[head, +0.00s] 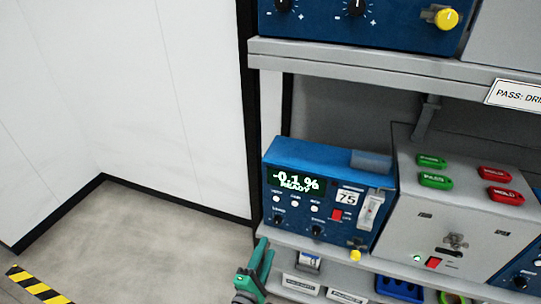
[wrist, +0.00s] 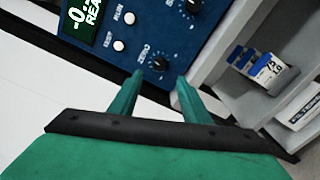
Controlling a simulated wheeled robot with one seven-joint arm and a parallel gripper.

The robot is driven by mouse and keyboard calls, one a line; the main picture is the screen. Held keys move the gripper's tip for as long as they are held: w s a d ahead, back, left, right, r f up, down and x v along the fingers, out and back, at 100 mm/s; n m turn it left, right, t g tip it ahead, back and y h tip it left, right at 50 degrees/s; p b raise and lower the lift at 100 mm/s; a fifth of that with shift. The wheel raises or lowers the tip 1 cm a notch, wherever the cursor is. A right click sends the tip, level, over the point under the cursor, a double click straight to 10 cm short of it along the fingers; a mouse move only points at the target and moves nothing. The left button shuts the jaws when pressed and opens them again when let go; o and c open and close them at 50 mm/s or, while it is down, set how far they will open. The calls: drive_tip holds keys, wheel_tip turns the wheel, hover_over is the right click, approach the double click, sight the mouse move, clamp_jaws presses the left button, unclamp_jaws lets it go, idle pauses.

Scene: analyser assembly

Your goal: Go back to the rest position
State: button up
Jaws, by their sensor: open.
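My gripper (head: 256,268) is green and shows at the bottom middle of the head view, in front of the lower shelf's left end. In the wrist view my gripper (wrist: 158,85) has its two fingers apart with nothing between them. A blue analyser (head: 318,200) stands on the shelf, its display reading "-0.1 % READY". The analyser also shows in the wrist view (wrist: 135,50), with its buttons and a ZERO knob ahead of the fingertips. My fingers appear apart from the panel, though the exact distance is hard to tell.
A grey box (head: 410,215) with green and red tags stands right of the analyser. Below are a small labelled container (head: 308,262) and bins (head: 400,289). The upper shelf (head: 350,63) holds another blue unit (head: 390,22). Open floor (head: 130,235) lies left, beside white walls.

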drive_tip(key=s+f+m+g+y, duration=0.1)
drive_tip(key=s+f+m+y, duration=0.25)
drive_tip(key=s, duration=0.65)
drive_tip(key=s+f+m+g+y, duration=0.25)
drive_tip(key=s+f, duration=0.25)
drive_tip(key=s, duration=0.5)
drive_tip(key=s+d+r+m+t, duration=0.1)
drive_tip(key=s+r+m, duration=0.5)
drive_tip(key=s, duration=0.3)
drive_tip(key=s+d+r+m, duration=0.2)
drive_tip(key=s+r+m, duration=0.3)
drive_tip(key=s, duration=0.4)
drive_tip(key=shift+r+m+t, duration=0.35)
drive_tip(key=shift+r+m, duration=0.05)
drive_tip(key=shift+m, duration=0.3)
idle(1.4)
drive_tip(key=shift+w, duration=0.1)
drive_tip(key=c, duration=0.3)
